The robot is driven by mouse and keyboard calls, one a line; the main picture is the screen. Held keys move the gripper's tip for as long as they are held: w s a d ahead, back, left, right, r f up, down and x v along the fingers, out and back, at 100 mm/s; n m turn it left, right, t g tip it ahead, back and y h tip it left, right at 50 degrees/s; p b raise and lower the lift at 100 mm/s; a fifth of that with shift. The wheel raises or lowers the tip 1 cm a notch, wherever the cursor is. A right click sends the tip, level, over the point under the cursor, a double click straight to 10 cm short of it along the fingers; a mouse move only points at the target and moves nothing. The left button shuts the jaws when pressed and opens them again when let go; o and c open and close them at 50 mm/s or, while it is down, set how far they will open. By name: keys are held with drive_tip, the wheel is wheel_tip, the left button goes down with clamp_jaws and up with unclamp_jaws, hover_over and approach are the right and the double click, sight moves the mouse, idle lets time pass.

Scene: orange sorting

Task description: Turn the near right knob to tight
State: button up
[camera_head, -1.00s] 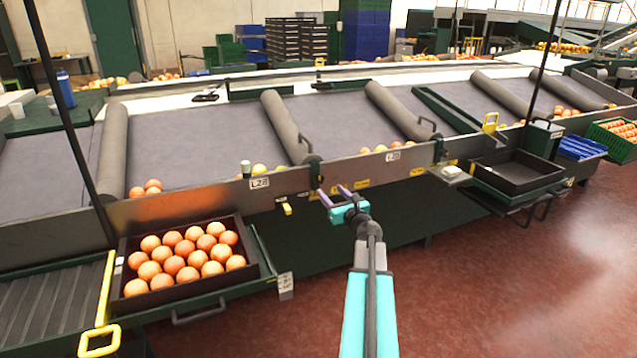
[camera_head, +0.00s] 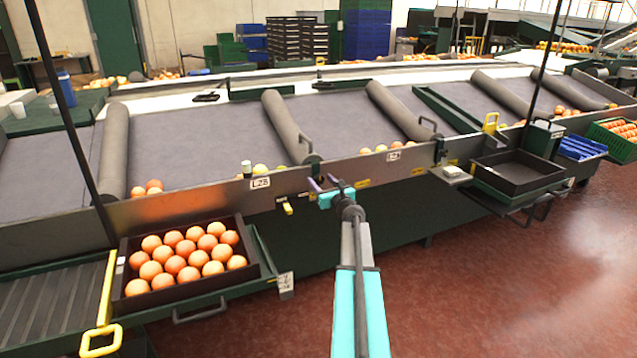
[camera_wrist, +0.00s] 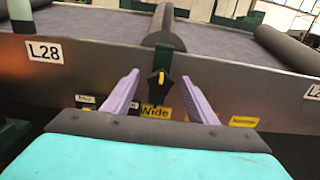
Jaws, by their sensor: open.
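A black knob (camera_wrist: 159,84) with a yellow pointer is on the metal side panel (camera_wrist: 70,75), below the end of a roller. The pointer stands about upright. A yellow label reading "Wide" (camera_wrist: 155,112) is under the knob. My gripper (camera_wrist: 160,76) is open, with one purple finger on each side of the knob; I cannot tell whether either touches it. In the head view, my gripper (camera_head: 321,180) is at the panel, right of the L28 plate (camera_head: 260,183). The knob cannot be made out there.
A small label (camera_wrist: 85,100) is at left and a yellow one (camera_wrist: 243,121) at right; their words are unclear. A tray of oranges (camera_head: 255,262) stands at front left. An empty black tray (camera_head: 515,172) is at right. The red floor (camera_head: 480,290) is clear.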

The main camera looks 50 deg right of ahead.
drive_tip(key=shift+w+d, duration=0.2)
drive_tip(key=shift+w, duration=0.35)
